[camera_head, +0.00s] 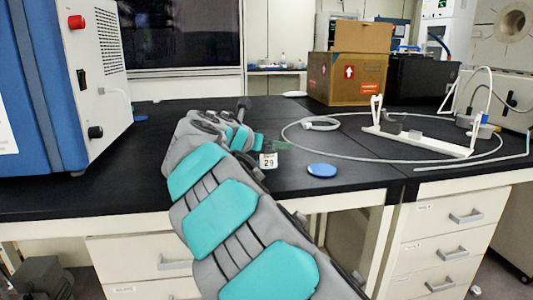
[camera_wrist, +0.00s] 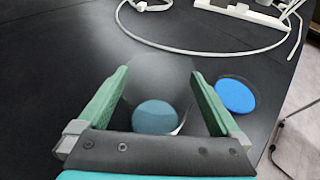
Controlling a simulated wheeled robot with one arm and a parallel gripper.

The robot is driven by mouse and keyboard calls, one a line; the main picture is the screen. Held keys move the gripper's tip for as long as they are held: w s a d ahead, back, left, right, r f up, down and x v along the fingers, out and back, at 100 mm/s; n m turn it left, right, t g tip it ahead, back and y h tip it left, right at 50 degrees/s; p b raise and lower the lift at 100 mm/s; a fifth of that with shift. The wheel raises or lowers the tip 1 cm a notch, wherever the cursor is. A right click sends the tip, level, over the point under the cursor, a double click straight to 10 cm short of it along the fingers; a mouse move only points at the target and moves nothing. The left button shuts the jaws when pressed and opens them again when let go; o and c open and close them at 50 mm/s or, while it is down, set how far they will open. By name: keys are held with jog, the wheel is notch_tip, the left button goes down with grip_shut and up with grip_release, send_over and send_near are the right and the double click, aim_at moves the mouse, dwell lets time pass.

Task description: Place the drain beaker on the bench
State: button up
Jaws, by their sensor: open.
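The drain beaker (camera_wrist: 160,80) shows in the wrist view as a clear, greyish vessel between my fingers, with a round blue-teal patch at its near end. My gripper (camera_wrist: 158,75) is open, with one green finger on each side of the beaker. It is low over the black bench (camera_wrist: 55,55). In the head view the bench (camera_head: 400,172) spans the middle, and my arm hides most of the gripper and the beaker.
A flat blue disc (camera_head: 322,170) lies on the bench just right of my gripper. A white rack (camera_head: 420,140) with looped tubing stands farther right. A cardboard box (camera_head: 345,77) is at the back. A blue and white machine (camera_head: 105,70) stands at left. Bench at left front is clear.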

jog(key=shift+x, duration=0.75)
jog(key=c, duration=1.4)
jog(key=shift+r, duration=0.1)
